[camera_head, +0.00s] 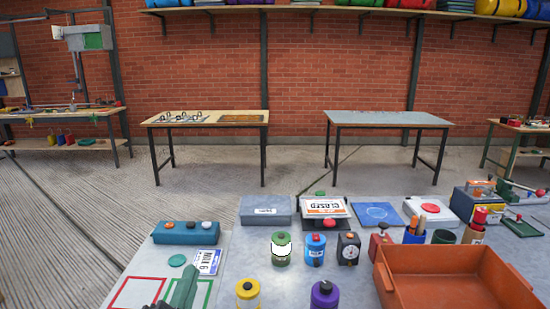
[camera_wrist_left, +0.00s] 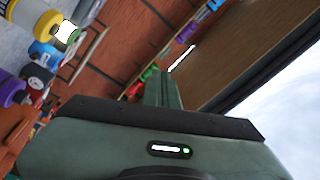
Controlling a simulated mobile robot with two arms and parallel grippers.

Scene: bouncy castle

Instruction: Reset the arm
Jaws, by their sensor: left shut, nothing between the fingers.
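My left gripper (camera_head: 182,288) shows at the bottom left in the head view, a green shape above the near part of the grey table, by the red and green outlined squares. In the left wrist view my left gripper (camera_wrist_left: 163,88) has its green fingers together with nothing between them. My right gripper is not in the head view.
The grey table holds a green canister (camera_head: 281,250), a blue canister (camera_head: 315,251), a yellow canister (camera_head: 247,295), a purple canister (camera_head: 324,295) and a teal button box (camera_head: 187,232). An orange bin (camera_head: 458,262) stands at the right. Two workbenches stand behind.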

